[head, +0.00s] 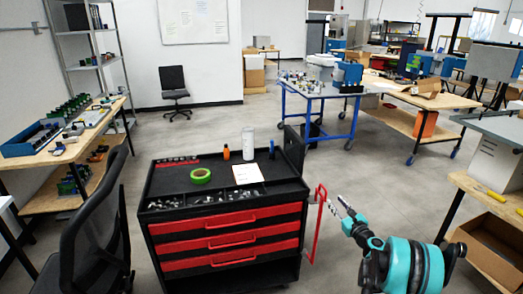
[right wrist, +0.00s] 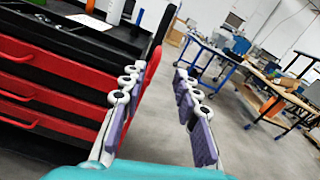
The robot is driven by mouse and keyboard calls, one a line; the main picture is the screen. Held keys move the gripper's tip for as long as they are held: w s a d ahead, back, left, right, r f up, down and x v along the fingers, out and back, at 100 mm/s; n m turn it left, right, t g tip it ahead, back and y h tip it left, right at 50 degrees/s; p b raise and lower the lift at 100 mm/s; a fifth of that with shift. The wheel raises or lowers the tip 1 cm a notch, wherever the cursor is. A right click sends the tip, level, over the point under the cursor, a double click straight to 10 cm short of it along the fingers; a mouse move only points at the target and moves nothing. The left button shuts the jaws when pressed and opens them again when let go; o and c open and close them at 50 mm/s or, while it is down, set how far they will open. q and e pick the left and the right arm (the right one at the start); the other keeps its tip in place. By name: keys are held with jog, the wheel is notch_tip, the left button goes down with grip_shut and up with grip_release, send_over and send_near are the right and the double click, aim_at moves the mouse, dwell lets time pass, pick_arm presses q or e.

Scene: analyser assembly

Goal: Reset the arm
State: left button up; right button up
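My right arm (head: 400,262), teal and black, comes in from the bottom right in the head view. Its gripper (head: 340,207) is beside the red side handle (head: 318,225) of the black and red tool cart (head: 225,235). In the right wrist view, the two fingers of the gripper (right wrist: 157,82) stand apart with nothing between them. The red handle (right wrist: 151,66) shows just behind the left-hand finger; I cannot tell whether they touch. My left arm and gripper are not in view.
The cart top holds green tape (head: 200,176), a white bottle (head: 248,143), an orange bottle (head: 226,152) and a paper (head: 247,173). A black chair (head: 95,235) stands at left. A workbench (head: 490,185) is at right. Grey floor (head: 370,170) is free beyond my gripper.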

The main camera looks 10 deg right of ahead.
jog(key=s+a+r+n+g+y, duration=0.1)
jog(key=s+a+r+n+g, duration=0.1)
jog(key=a+r+n, duration=0.45)
jog(key=s+a+r+n+g+y, duration=0.15)
jog(key=a+n, duration=0.25)
jog(key=a, duration=0.5)
jog(key=s+a+r+n+g, duration=0.1)
jog(key=s+a+n+g, duration=0.2)
jog(key=s+a+n, duration=0.55)
jog(key=s+a+f+n+g+h, duration=0.1)
jog(key=s+n, duration=0.3)
jog(key=s, duration=0.5)
jog(key=s+a+f+n+g+h, duration=0.1)
jog(key=s+a+f+n+g, duration=0.1)
jog(key=s, duration=0.7)
jog(key=s+a+f+n+g+h, duration=0.1)
jog(key=s+a+f+n, duration=0.2)
jog(key=s+n, duration=0.5)
jog(key=shift+s+a, duration=0.45)
jog(key=shift+a, duration=0.35)
jog(key=shift+r+g, duration=0.1)
jog(key=shift+g, duration=0.15)
